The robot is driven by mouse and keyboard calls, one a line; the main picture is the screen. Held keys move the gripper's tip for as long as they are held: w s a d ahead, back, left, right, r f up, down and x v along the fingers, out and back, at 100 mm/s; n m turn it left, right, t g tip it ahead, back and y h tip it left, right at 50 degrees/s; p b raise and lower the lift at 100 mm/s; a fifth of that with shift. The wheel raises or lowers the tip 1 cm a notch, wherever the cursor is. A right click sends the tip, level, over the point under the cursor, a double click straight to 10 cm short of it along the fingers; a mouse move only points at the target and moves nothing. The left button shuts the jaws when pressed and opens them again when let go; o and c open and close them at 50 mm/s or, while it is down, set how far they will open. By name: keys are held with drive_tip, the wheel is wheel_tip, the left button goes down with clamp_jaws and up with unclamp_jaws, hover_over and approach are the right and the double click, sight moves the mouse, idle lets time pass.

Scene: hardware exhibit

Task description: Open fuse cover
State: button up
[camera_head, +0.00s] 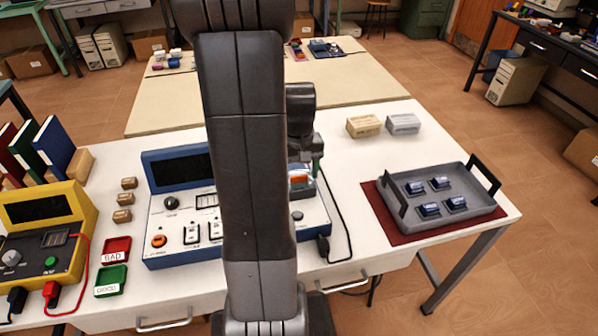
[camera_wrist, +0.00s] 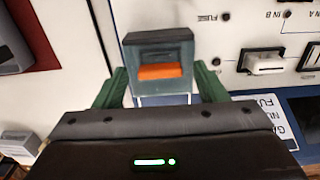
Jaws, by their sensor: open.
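The fuse cover (camera_wrist: 158,48) is a grey-blue block with an orange part (camera_wrist: 161,72) on its near face. In the wrist view it lies between the two green fingers of my gripper (camera_wrist: 159,86), which are open on either side of it. I cannot tell whether the fingers touch it. In the head view the orange part (camera_head: 299,179) shows on the right side of the blue-framed instrument (camera_head: 181,168), just beside my gripper (camera_head: 314,168). My arm hides the middle of the instrument. The word FUSE is printed on the panel close by.
A grey tray (camera_head: 452,222) with several small blue-black parts stands on a red mat (camera_head: 376,198) at right. Two boxes (camera_head: 363,125) (camera_head: 403,123) stand behind. A black cable (camera_head: 343,226) lies right of the instrument. A yellow meter (camera_head: 70,225) and red and green trays are at left.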

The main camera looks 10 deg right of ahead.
drive_tip(key=shift+f, duration=0.1)
drive_tip(key=c, duration=1.4)
drive_tip(key=w, duration=0.7)
drive_tip(key=shift+w+a+p, duration=0.15)
drive_tip(key=shift+w+p, duration=0.15)
drive_tip(key=shift+p, duration=0.1)
drive_tip(key=o, duration=1.4)
wheel_tip(320, 180, up, 14)
drive_tip(key=shift+f, duration=0.15)
